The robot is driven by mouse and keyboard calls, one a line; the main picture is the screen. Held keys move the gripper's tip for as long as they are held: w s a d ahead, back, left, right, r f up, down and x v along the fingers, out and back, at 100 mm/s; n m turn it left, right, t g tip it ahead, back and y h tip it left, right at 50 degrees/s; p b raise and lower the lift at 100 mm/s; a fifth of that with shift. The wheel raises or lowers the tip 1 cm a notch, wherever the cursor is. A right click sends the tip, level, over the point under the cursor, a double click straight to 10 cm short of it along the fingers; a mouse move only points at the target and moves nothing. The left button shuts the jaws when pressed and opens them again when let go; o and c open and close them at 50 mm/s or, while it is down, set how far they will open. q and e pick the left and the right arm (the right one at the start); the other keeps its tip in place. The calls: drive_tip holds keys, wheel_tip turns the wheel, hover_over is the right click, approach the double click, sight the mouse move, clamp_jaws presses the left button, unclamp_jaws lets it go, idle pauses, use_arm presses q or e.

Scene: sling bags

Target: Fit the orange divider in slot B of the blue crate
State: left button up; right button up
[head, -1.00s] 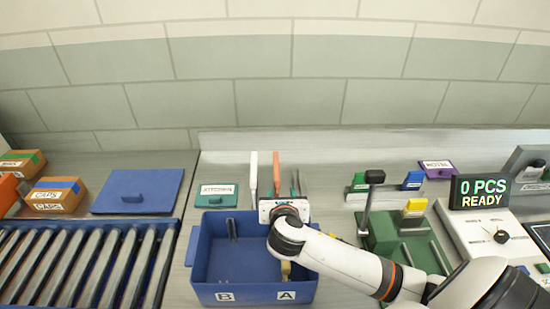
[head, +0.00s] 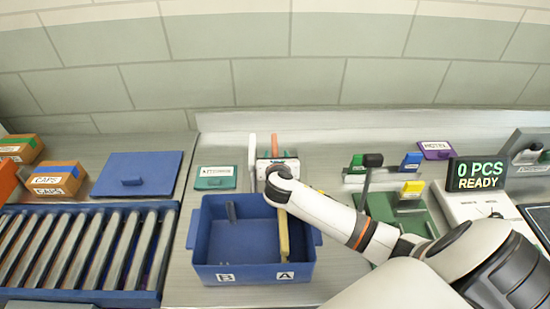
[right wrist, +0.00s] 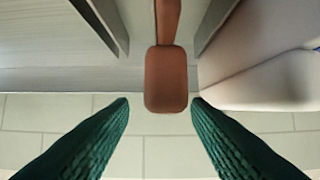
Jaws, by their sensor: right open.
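The orange divider (head: 274,142) stands upright behind the blue crate, partly hidden by my right gripper (head: 278,163). In the right wrist view the divider's rounded end (right wrist: 166,80) lies between the two green fingertips of the right gripper (right wrist: 160,103), closer to the right one. The gripper is open, with a gap on each side of the divider. The blue crate (head: 208,265) sits in front, with label B (head: 225,277) on its left and label A (head: 285,275) on its right. A yellow divider (head: 283,236) stands on the A side. The B side looks empty. My left gripper is out of view.
A white divider (head: 252,160) stands just left of the orange one. A teal labelled box (head: 215,184) lies left of it. Rollers (head: 85,250) run left of the crate. A green fixture (head: 412,215) and a display (head: 479,175) are to the right.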

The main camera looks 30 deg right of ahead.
sight(275, 154)
drive_tip(key=x, duration=0.3)
drive_tip(key=shift+w+f, duration=0.15)
drive_tip(key=shift+w, duration=0.05)
clamp_jaws()
